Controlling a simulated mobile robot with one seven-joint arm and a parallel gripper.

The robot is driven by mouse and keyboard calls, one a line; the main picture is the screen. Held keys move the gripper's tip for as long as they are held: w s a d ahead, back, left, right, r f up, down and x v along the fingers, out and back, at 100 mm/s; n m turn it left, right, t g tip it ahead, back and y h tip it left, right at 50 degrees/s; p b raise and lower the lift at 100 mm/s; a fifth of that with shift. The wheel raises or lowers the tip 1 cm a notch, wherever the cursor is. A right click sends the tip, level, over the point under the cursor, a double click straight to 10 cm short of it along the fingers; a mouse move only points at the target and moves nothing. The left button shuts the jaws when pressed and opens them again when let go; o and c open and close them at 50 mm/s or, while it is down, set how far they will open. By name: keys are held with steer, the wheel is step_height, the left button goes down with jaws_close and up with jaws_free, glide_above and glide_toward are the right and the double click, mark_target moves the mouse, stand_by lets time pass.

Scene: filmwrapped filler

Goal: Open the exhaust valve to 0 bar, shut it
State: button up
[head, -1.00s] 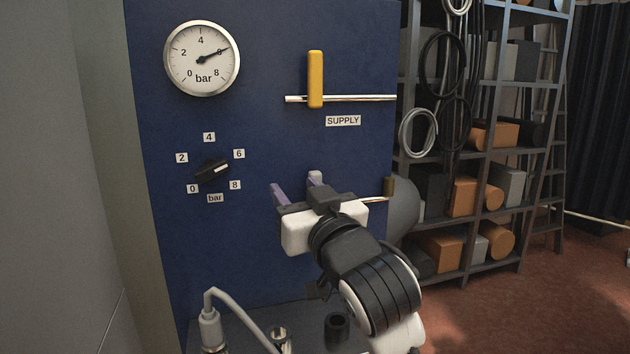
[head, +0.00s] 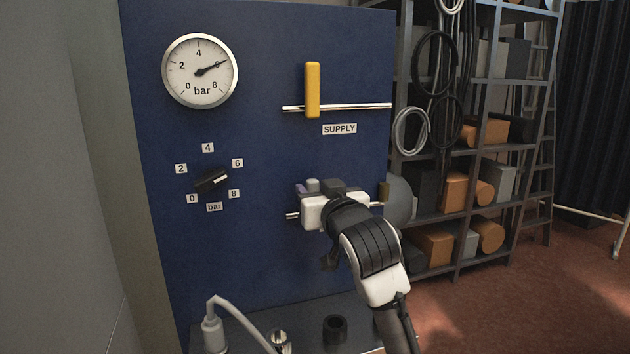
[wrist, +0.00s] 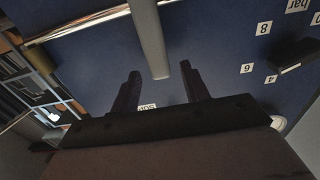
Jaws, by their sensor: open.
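The gauge (head: 200,71) on the blue panel has its needle near 6 bar. The exhaust valve is mostly hidden behind my gripper in the head view, where ends of the lower pipe (head: 291,215) show on both sides. In the wrist view a grey handle (wrist: 147,35) comes down from near the pipe (wrist: 88,22). Its end lies between my gripper's two fingers in that picture; contact cannot be told. My gripper (wrist: 160,72) is open. In the head view my gripper (head: 314,186) is at the lower pipe, close to the panel.
A yellow handle (head: 312,90) stands upright across the upper pipe (head: 355,107), above the SUPPLY label (head: 339,129). A black knob (head: 211,180) is at left among bar labels. A ledge with a black cup (head: 335,329) is below; shelves (head: 470,150) stand at right.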

steer(key=shift+x, duration=0.95)
steer(key=shift+c, duration=0.2)
jaws_close()
